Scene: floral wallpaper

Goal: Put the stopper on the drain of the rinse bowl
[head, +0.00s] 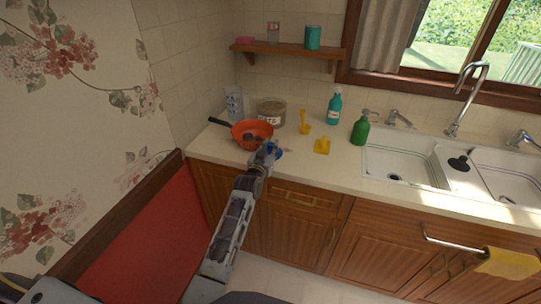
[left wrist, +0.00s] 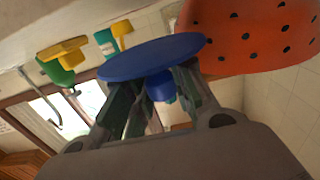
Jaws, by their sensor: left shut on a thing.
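My left gripper (head: 268,151) is shut on the knob of a blue disc, which looks like the stopper (head: 278,154). In the left wrist view the wide blue disc (left wrist: 150,58) lies across the fingertips, with its knob between the fingers. It is near the counter's front edge, just right of the orange colander. The white sink (head: 440,150) is far to the right. Its left bowl has a dark drain (head: 395,177) and its right bowl has another drain (head: 505,200). A black round piece (head: 458,164) sits on the part between the bowls. My right gripper is not in view.
An orange colander (head: 240,134) is close to my left gripper. The faucet (head: 467,98) rises behind the sink. The counter's front strip is clear.

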